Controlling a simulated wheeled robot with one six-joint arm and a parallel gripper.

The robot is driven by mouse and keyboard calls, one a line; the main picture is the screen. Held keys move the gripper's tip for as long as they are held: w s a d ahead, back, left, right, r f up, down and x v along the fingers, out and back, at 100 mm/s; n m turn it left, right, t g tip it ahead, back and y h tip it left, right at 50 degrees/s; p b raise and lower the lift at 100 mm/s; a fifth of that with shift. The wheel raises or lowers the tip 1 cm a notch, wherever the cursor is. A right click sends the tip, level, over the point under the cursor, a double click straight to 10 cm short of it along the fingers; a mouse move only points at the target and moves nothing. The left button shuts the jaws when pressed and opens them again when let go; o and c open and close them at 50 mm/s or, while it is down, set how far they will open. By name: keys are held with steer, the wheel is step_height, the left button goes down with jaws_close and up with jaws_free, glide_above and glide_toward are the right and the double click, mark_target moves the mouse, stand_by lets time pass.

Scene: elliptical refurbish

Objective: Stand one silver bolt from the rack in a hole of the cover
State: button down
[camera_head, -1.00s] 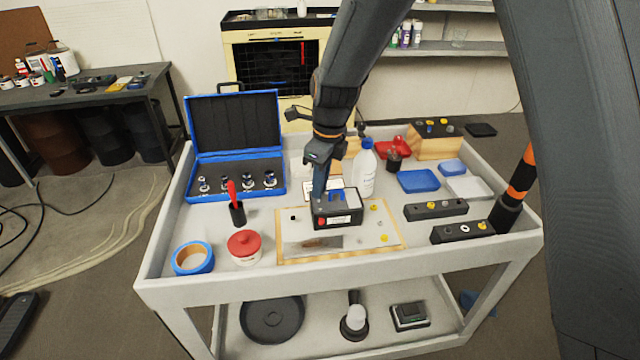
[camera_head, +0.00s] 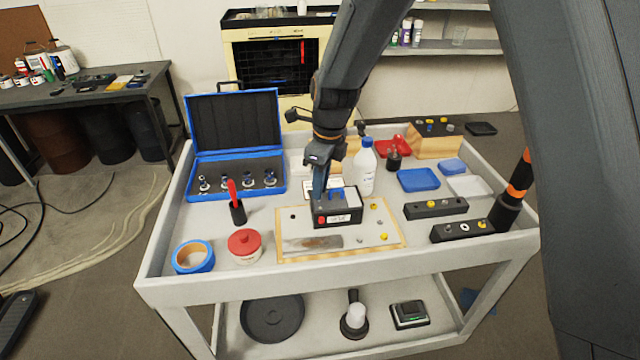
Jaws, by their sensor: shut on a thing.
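My gripper (camera_head: 319,194) points down at the left part of the top of a dark box (camera_head: 338,217). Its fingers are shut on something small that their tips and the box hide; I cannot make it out. The box has a pale panel, blue parts on top and a red spot in front. I cannot tell for certain whether its top is the cover, and its holes do not show clearly.
The box stands on a pale wood-edged board (camera_head: 282,254) with small yellow and silver pieces. Around it are a white bottle (camera_head: 366,172), a red-lidded tub (camera_head: 244,244), a tape roll (camera_head: 194,257), blue trays (camera_head: 418,180) and an open blue case (camera_head: 236,175). The cart has a raised rim.

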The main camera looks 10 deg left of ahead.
steer(key=shift+f, duration=0.25)
stand_by(0.4)
steer(key=c, duration=1.7)
jaws_free()
steer(key=shift+s+d+r+b, duration=0.15)
steer(key=shift+r+b, duration=0.1)
steer(key=shift+r, duration=1.05)
steer(key=shift+w+d+r+b, duration=0.15)
steer(key=shift+r+b, duration=0.15)
steer(key=shift+r, duration=0.95)
steer(key=shift+s+d+r+b, duration=0.15)
steer(key=shift+r+b, duration=0.1)
steer(key=shift+r, duration=1.05)
steer(key=s+d+f+n, duration=0.1)
steer(key=s+d+n, duration=0.5)
steer(key=d+n, duration=0.1)
steer(key=s+d+f+n+h, duration=0.1)
steer(key=s+d+n, duration=0.5)
steer(key=d, duration=0.4)
steer(key=s+d+f+n, duration=0.1)
steer(key=s+d+n, duration=0.5)
steer(key=d+n, duration=0.2)
steer(key=shift+d+f+n+t, duration=0.15)
steer(key=shift+d+n+t, duration=0.2)
steer(key=shift+n+t, duration=0.05)
